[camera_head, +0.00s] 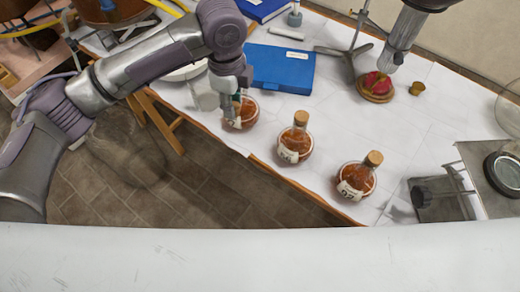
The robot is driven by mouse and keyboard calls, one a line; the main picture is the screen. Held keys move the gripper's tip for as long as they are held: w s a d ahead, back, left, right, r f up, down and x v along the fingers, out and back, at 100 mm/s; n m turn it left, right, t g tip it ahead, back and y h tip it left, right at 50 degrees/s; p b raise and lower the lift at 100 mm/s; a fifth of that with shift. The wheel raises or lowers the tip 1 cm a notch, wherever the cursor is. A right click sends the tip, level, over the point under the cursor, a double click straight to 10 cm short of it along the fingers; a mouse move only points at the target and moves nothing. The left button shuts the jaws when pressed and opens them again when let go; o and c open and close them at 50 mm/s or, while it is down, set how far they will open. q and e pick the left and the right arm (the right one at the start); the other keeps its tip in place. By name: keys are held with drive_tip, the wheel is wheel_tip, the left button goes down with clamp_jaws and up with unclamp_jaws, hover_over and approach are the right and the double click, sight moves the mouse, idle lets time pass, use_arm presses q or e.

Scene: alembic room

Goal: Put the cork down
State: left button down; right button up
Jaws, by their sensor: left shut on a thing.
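My left gripper (236,102) is shut at the top of the leftmost bottle (247,114), near the table's front edge. The bottle is round, with amber contents and a pale label. The fingers cover its neck, so I cannot see the cork clearly between them or tell whether it touches the bottle. Two similar bottles stand upright to the right, the middle one (296,147) and the right one (357,180), each with a tan cork in its neck. My right gripper cannot be made out.
A blue box (280,68) lies behind the bottles. A stand (348,62) with splayed feet, a red item (377,82) on a round wooden base and a small brass-coloured cup (417,88) are farther right. Clear white tabletop (335,118) lies between them and the bottles.

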use_arm(q)
drive_tip(key=d+f+m, duration=0.2)
drive_tip(key=f, duration=0.3)
drive_tip(key=d+f+m+b, duration=0.1)
drive_tip(key=f+m, duration=0.2)
drive_tip(key=f, duration=0.2)
drive_tip(key=d+f+m+b, duration=0.1)
drive_tip(key=d+f+m, duration=0.1)
drive_tip(key=f, duration=0.3)
drive_tip(key=shift+s+d+f+m, duration=0.15)
drive_tip(key=shift+d+f+m, duration=0.15)
drive_tip(key=shift+m, duration=0.4)
drive_tip(key=shift+f, duration=0.1)
drive_tip(key=c, duration=0.8)
unclamp_jaws()
drive_tip(key=shift+c, duration=0.2)
wheel_tip(320, 180, up, 12)
drive_tip(key=shift+r, duration=0.2)
